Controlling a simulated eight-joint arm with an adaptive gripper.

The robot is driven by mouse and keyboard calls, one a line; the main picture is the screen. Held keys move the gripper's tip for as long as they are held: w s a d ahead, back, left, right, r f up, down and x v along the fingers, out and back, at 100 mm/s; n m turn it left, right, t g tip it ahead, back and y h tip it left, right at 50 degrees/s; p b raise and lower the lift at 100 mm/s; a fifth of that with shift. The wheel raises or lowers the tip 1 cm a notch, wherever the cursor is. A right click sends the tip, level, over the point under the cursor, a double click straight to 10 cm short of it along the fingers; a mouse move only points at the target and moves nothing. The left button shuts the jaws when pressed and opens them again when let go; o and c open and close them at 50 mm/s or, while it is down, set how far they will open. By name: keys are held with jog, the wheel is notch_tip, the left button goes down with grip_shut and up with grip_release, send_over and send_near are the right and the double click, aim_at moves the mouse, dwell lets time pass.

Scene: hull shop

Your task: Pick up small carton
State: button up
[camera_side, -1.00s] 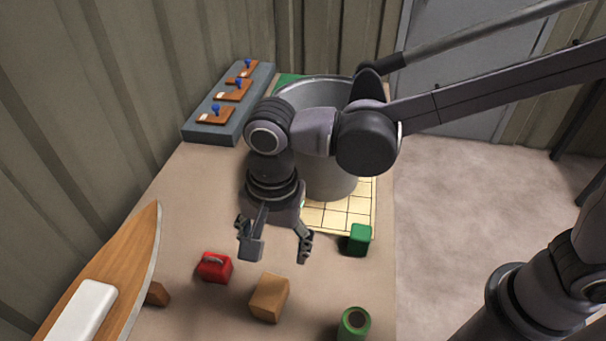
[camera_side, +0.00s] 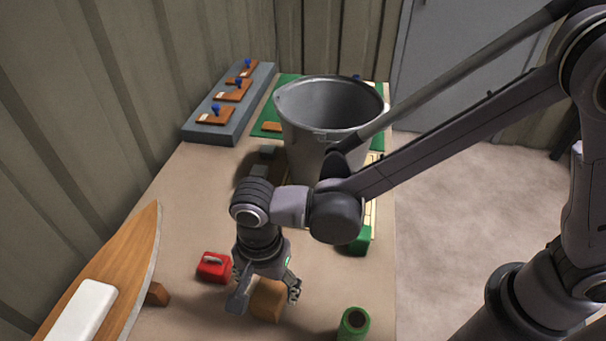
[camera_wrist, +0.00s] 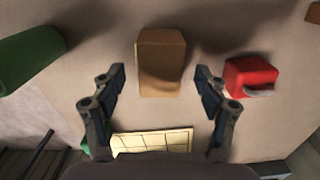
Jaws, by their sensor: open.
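The small carton is a plain brown box (camera_side: 268,301) on the table in the side view, partly covered by my gripper. In the wrist view the carton (camera_wrist: 161,62) stands at upper centre, just beyond the fingertips and lined up with the gap between them. My gripper (camera_side: 266,297) points down over the carton in the side view, its fingers spread. The wrist view shows my gripper (camera_wrist: 162,82) open, with one finger on each side and nothing held. I cannot tell the exact height of the fingertips above the table.
A red box with a handle (camera_side: 214,266) stands close left of the carton. A green cylinder (camera_side: 354,324) stands to its right. A green block (camera_side: 360,243) and a large metal bucket (camera_side: 330,105) are behind. A wooden board (camera_side: 110,275) is at left.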

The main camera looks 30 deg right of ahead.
jog(key=shift+f, duration=1.3)
jog(key=c, duration=1.3)
jog(key=shift+r, duration=0.15)
